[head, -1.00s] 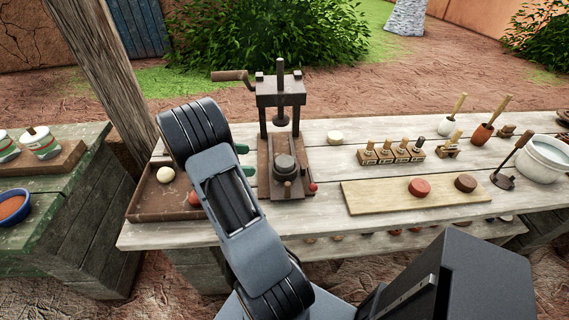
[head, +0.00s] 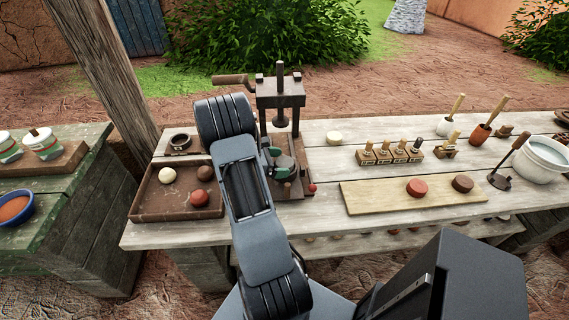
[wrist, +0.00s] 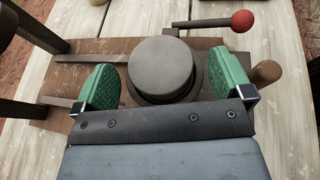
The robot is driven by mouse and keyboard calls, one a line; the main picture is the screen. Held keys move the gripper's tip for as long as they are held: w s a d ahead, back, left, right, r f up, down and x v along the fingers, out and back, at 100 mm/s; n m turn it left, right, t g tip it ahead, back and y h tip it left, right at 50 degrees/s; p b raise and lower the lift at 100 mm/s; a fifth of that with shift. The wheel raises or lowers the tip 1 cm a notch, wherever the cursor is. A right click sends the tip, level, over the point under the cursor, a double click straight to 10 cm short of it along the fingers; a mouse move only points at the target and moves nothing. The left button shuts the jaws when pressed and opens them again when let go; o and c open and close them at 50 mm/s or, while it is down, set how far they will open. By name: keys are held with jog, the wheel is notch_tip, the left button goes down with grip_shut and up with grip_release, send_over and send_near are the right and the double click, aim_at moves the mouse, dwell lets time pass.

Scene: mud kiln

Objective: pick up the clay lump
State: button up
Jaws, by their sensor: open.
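Three round lumps lie in a shallow brown tray (head: 150,206) on the left of the bench: a cream one (head: 167,175), a brown one (head: 205,173) and a red one (head: 199,198). I cannot tell which is the clay lump. My gripper (wrist: 165,82) is open, its green pads apart on either side of a round grey block on the press base in the wrist view (wrist: 161,68). I cannot tell whether the pads touch it. In the head view my arm partly hides the press base.
The screw press (head: 280,95) with its side handle stands behind my gripper. A dark ring (head: 180,141) lies behind the tray. To the right are a pale board (head: 375,203) with red and brown discs, several stamps (head: 390,153) and a white pot (head: 542,158).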

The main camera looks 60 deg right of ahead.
jog(key=shift+s+d+f, duration=0.1)
jog(key=shift+s+d, duration=0.05)
jog(key=shift+d, duration=0.05)
jog(key=shift+c, duration=0.2)
jog(key=c, duration=1)
jog(key=shift+c, duration=0.4)
